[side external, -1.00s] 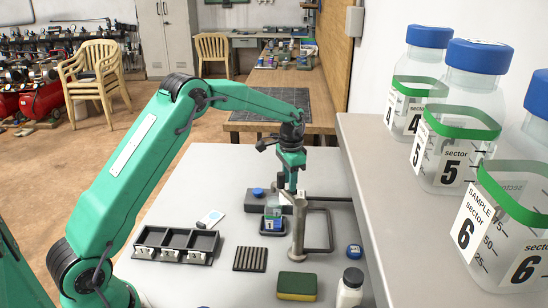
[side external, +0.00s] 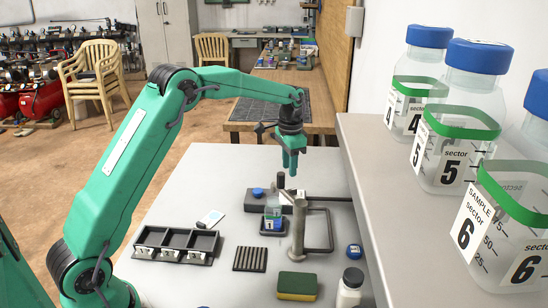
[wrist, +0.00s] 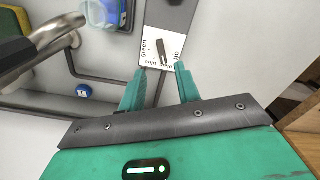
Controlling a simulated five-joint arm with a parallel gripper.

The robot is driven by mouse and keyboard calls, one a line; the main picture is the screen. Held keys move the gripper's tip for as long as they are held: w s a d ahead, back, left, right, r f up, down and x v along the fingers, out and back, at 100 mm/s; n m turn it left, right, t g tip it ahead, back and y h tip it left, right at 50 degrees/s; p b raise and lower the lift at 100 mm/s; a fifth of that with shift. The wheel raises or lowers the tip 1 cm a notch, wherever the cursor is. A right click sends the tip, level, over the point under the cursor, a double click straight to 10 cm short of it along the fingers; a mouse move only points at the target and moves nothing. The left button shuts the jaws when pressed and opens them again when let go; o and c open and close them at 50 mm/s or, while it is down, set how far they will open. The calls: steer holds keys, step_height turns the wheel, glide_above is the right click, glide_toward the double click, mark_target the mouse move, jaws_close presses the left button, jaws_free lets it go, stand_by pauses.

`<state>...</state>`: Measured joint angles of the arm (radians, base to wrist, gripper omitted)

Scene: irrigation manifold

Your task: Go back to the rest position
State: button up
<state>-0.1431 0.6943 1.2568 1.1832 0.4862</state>
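My gripper (side external: 290,166) hangs pointing down above the dark manifold block (side external: 258,203) on the grey table. In the wrist view its two fingers (wrist: 162,70) are apart with nothing held between them. Beyond the fingertips lies a white label (wrist: 160,50) with colour words, of which "green" and "blue" can be read. A small dark lever (wrist: 163,50) stands on that label, clear of the fingers. In the side view a dark upright knob (side external: 281,180) shows just below the gripper.
A metal post with a bent pipe (side external: 299,228) and a sample bottle marked 1 (side external: 272,208) stand close below. The shelf (side external: 375,180) with large bottles borders the right.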

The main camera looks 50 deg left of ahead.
steer(key=s+d+r+n+t, duration=0.1)
steer(key=s+d+r, duration=0.2)
steer(key=s+r, duration=0.45)
steer(key=s+d+r+n+t, duration=0.1)
steer(key=s+d+r+t, duration=0.1)
steer(key=s+r, duration=0.5)
steer(key=s+d+f+n+t, duration=0.1)
steer(key=s, duration=0.8)
steer(key=s+d+f+n+t, duration=0.1)
steer(key=s+d+f, duration=0.1)
steer(key=s, duration=0.8)
steer(key=shift+s+t, duration=0.15)
steer(key=shift+t, duration=0.15)
